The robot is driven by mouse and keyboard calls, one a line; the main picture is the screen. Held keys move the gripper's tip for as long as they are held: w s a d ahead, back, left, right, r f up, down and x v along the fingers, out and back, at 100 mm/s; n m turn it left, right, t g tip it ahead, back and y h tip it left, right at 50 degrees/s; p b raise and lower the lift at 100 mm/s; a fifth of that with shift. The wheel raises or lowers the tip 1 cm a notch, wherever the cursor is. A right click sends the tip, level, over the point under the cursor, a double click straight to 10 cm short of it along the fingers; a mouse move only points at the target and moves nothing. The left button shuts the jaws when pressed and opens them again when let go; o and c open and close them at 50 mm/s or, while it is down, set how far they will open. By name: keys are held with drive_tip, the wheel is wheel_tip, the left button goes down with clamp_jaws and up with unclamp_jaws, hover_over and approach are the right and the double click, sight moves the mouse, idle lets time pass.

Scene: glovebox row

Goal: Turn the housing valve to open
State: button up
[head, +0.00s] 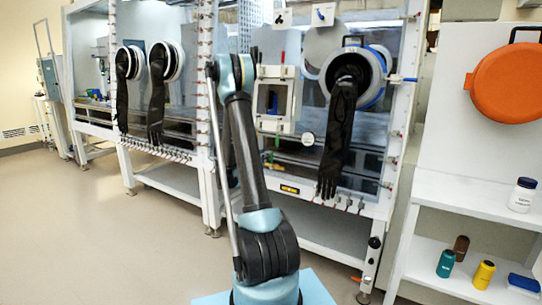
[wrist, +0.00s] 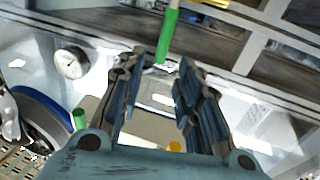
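I cannot tell for certain which part is the housing valve. A blue lever (head: 403,78) sticks out sideways from the right post of the near glovebox in the head view, and a small blue handle (head: 323,14) shows on a white plate at its top. In the wrist view my gripper (wrist: 158,66) is open, its two dark fingers apart with nothing between them. A green bar (wrist: 167,38) shows just beyond the fingertips; I cannot tell whether it is a valve handle or whether they touch. In the head view my arm stands before the glovebox and the fingers are unclear.
A black glove (head: 338,130) hangs from the near port. A round gauge (head: 308,139) is below the small transfer door; a gauge (wrist: 71,62) also shows in the wrist view. White shelves (head: 465,190) with several bottles and an orange round case (head: 506,83) are at right. Floor at left is clear.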

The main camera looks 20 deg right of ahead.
sight(272, 152)
drive_tip(key=x, duration=0.7)
clamp_jaws()
